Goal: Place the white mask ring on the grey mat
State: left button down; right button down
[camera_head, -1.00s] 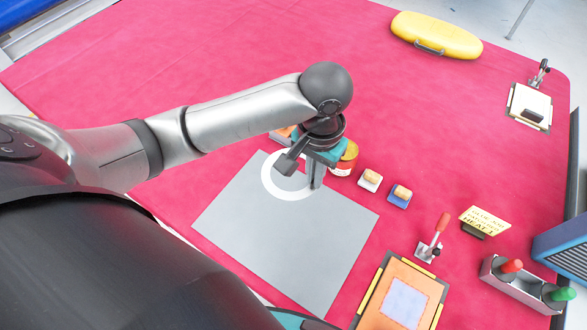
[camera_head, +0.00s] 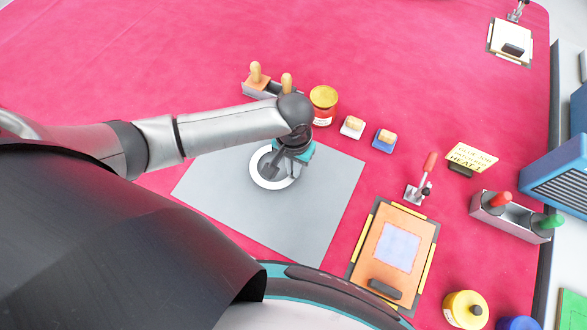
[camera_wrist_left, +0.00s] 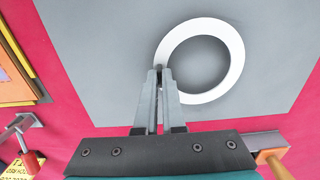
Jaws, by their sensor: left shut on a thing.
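The white mask ring (camera_head: 258,178) is over the upper middle of the grey mat (camera_head: 320,205) in the head view. My left gripper (camera_head: 285,170) is over the ring's right side, and the arm hides part of the ring. In the left wrist view the ring (camera_wrist_left: 236,60) shows as a full flat circle with the grey mat (camera_wrist_left: 110,50) inside and around it. The left fingertips (camera_wrist_left: 162,72) are shut on the ring's rim at its left edge. I cannot tell whether the ring touches the mat. My right gripper is not in view.
Behind the mat stand a wooden-handled holder (camera_head: 256,80), a yellow-lidded jar (camera_head: 323,104) and two small blocks (camera_head: 384,139). An orange framed board (camera_head: 398,255) lies to the right, with a red-handled clamp (camera_head: 424,175) behind it. The mat's front part is clear.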

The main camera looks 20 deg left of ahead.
pick_arm(q)
jog(key=shift+f, duration=0.55)
jog(key=c, duration=1.5)
grip_release()
jog(key=shift+f, duration=0.15)
jog(key=o, duration=0.5)
notch_tip(320, 180, up, 12)
jog(key=p, duration=0.2)
jog(key=shift+r+p, duration=0.2)
jog(key=shift+p, duration=0.2)
